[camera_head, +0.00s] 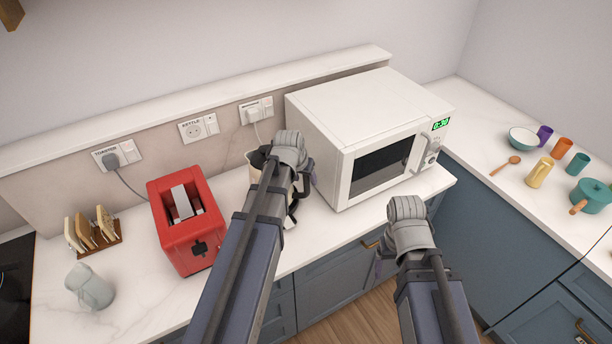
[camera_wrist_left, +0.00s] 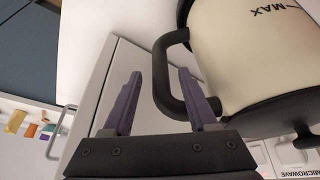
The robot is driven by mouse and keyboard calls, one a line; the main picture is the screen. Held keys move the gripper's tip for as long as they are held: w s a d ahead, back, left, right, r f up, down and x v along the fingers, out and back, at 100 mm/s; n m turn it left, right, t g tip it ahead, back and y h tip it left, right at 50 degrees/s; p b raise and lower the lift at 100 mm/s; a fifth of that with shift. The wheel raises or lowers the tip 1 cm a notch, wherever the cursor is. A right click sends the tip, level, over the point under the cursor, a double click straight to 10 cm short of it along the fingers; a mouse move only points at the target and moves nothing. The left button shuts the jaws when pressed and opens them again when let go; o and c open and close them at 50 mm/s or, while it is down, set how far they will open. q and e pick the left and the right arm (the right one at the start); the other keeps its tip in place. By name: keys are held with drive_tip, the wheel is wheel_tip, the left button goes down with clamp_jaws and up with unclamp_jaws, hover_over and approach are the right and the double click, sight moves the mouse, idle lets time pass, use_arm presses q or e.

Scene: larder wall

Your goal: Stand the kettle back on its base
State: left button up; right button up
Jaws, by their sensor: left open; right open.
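The kettle (camera_head: 254,159) is cream with black parts. In the head view it stands on the worktop between toaster and microwave, mostly hidden behind my left arm. In the left wrist view the cream body (camera_wrist_left: 245,60) bears a "MAX" mark, and its black handle (camera_wrist_left: 161,80) loops out to the left. My left gripper (camera_head: 290,150) is open at the kettle; in the wrist view its fingers (camera_wrist_left: 158,98) appear on either side of the handle, not closed on it. My right gripper (camera_head: 408,208) is open and empty in front of the microwave. I cannot make out the kettle's base.
A red toaster (camera_head: 188,226) stands left of the kettle, and a white microwave (camera_head: 370,130) close on its right. A toast rack (camera_head: 93,232) and a grey-blue jug (camera_head: 90,287) are further left. A kettle socket (camera_head: 198,128) is on the wall. Crockery stands on the right worktop (camera_head: 500,135).

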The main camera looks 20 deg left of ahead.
use_arm(q)
drive_tip(key=p+v, duration=0.7)
drive_tip(key=v, duration=0.1)
drive_tip(key=s+d+f+m+g+y, duration=0.1)
drive_tip(key=s+d+m+g, duration=0.2)
drive_tip(key=s+d, duration=1.4)
drive_tip(key=shift+s+d+f+m+g+y+b, duration=0.3)
drive_tip(key=shift+s+d+m+g, duration=0.1)
drive_tip(key=shift+d+g, duration=0.65)
drive_tip(key=shift+w, duration=0.1)
wheel_tip(320, 180, down, 13)
drive_tip(key=b, duration=1.3)
